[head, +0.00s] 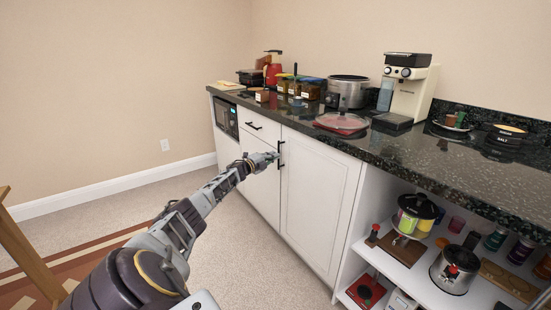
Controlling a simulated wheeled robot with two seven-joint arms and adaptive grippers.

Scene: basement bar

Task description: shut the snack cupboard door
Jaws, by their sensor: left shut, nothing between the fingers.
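The white cupboard door (318,200) is under the dark counter, with a black vertical handle (281,155) on its left edge. It looks about flush with the cupboard front; I cannot tell if a small gap is left. My left gripper (273,157) is shut and empty, its tips beside the handle at the door's left edge. I cannot tell whether they touch it. The gripper hides part of the white front left of the door. My right gripper is not in view.
A drawer (262,128) and a microwave (226,117) are left of the door. Open shelves (405,268) with pots and jars are at the right. A wooden leg (28,250) stands at the far left.

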